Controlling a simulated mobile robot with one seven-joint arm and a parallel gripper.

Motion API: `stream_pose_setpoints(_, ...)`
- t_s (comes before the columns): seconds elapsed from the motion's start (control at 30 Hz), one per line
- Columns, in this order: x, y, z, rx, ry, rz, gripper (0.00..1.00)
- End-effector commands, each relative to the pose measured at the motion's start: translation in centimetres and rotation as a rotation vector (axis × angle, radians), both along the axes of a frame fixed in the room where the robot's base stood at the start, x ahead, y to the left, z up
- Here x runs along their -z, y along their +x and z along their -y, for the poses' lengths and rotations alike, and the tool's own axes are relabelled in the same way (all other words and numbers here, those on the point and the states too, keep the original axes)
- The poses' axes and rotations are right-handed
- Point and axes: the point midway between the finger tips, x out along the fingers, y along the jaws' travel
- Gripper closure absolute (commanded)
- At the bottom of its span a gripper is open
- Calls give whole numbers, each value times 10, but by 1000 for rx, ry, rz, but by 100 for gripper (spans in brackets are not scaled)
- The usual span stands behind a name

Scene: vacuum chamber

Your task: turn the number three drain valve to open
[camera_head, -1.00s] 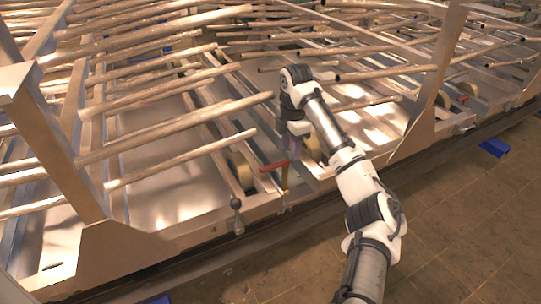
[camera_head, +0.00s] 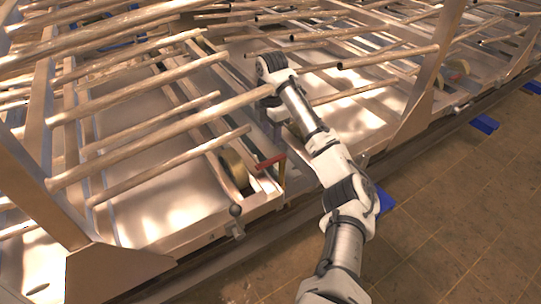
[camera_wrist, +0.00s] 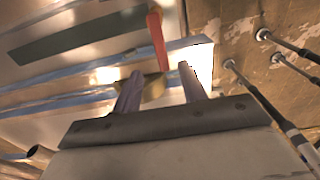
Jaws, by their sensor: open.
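A red valve handle (camera_head: 270,161) sits at the near edge of the metal frame, roughly crosswise on a thin yellowish stem. No number on it can be read. In the wrist view the red handle (camera_wrist: 157,38) lies beyond my fingertips, pointing away from the hand. My gripper (camera_wrist: 160,82) is open and empty, its two purple-grey fingers spread. In the head view my wrist hangs just above and behind the handle, and the fingers are mostly hidden. The gripper appears apart from the handle.
A brass roller (camera_head: 235,166) sits left of the handle, and a ball-topped lever (camera_head: 236,211) stands at the frame's edge. Long metal rods (camera_head: 150,150) slope across the frame. Blue blocks (camera_head: 484,124) lie along its base. The tiled floor at right is clear.

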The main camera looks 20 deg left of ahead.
Motion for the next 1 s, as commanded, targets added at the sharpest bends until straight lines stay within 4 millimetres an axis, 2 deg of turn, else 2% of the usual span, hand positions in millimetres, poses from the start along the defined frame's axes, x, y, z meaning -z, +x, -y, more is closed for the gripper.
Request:
stream_pose_setpoints(0.03, 14, -1, 0, 0, 1, -4, 58)
stream_pose_setpoints(0.3, 67, -1, 0, 1, -1, -2, 58)
stream_pose_setpoints(0.5, 92, 0, 0, 0, -2, 0, 58)
stream_pose_setpoints(0.63, 100, 0, 0, -1, -1, 0, 58)
stream_pose_setpoints(0.9, 101, 0, 0, -1, -1, 0, 58)
stream_pose_setpoints(1.0, 101, 0, 0, -1, -1, 0, 70)
